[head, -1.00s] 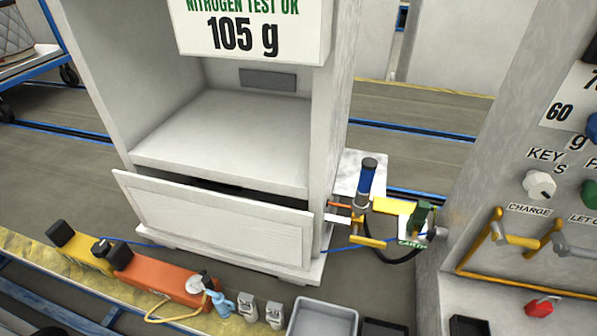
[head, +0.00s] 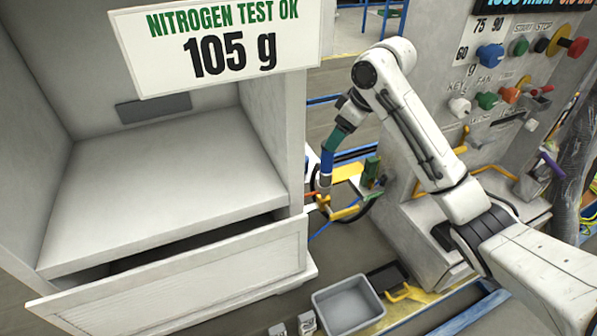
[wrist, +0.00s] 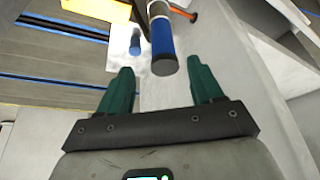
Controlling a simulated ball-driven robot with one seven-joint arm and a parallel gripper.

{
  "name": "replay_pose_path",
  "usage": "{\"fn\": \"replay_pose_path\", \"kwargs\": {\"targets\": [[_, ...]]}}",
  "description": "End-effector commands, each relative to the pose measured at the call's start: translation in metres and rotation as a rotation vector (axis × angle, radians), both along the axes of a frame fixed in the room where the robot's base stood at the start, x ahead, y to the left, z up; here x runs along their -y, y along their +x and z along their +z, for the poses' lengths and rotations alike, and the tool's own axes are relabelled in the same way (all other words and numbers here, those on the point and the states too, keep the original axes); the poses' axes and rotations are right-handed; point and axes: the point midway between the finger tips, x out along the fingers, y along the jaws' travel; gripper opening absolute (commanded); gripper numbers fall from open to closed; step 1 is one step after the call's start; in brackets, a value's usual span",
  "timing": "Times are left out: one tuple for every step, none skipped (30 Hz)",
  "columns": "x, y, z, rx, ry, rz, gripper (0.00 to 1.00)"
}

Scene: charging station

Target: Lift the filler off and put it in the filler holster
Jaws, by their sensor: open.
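The filler (head: 327,168) is a blue cylinder with a silver collar, standing upright on the pipework beside the white cabinet. It also shows in the wrist view (wrist: 162,42), with its dark round end towards me. My gripper (head: 337,140) has green fingers and is just above the filler's top in the head view. In the wrist view my gripper (wrist: 160,68) is open, and the filler's end lies between and just beyond the fingertips. I see no grip on it. I cannot tell which fitting is the filler holster; yellow hooks (head: 465,140) are on the grey control panel at right.
The white cabinet (head: 170,190), with its tilted front panel (head: 180,275), stands close left of the filler. A yellow block and green fitting (head: 371,172) are just right of it. A grey bin (head: 347,305) is on the floor in front. The grey panel's knobs (head: 490,55) are at right.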

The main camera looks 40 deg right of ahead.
Motion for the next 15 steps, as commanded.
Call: {"fn": "replay_pose_path", "kwargs": {"targets": [[-0.001,0.002,-0.008,-0.004,0.001,0.000,0.66],[-0.002,0.004,-0.012,-0.004,0.002,0.000,0.66],[-0.003,0.006,-0.019,-0.005,0.003,0.001,0.66],[-0.004,0.007,-0.023,-0.004,0.003,0.001,0.66],[-0.005,0.009,-0.027,-0.004,0.003,0.001,0.66],[-0.005,0.011,-0.032,-0.004,0.003,0.000,0.66],[-0.005,0.013,-0.035,-0.003,0.003,-0.001,0.66],[-0.006,0.014,-0.038,-0.003,0.002,-0.001,0.66],[-0.006,0.015,-0.042,-0.002,0.002,0.000,0.66],[-0.007,0.016,-0.043,-0.001,0.001,-0.001,0.66],[-0.007,0.017,-0.045,0.000,0.001,-0.001,0.66],[-0.007,0.017,-0.047,0.000,0.001,-0.001,0.66],[-0.007,0.018,-0.048,-0.001,0.001,-0.001,0.66],[-0.008,0.018,-0.051,-0.002,0.002,0.000,0.66],[-0.009,0.019,-0.054,-0.002,0.002,0.000,0.66]]}}
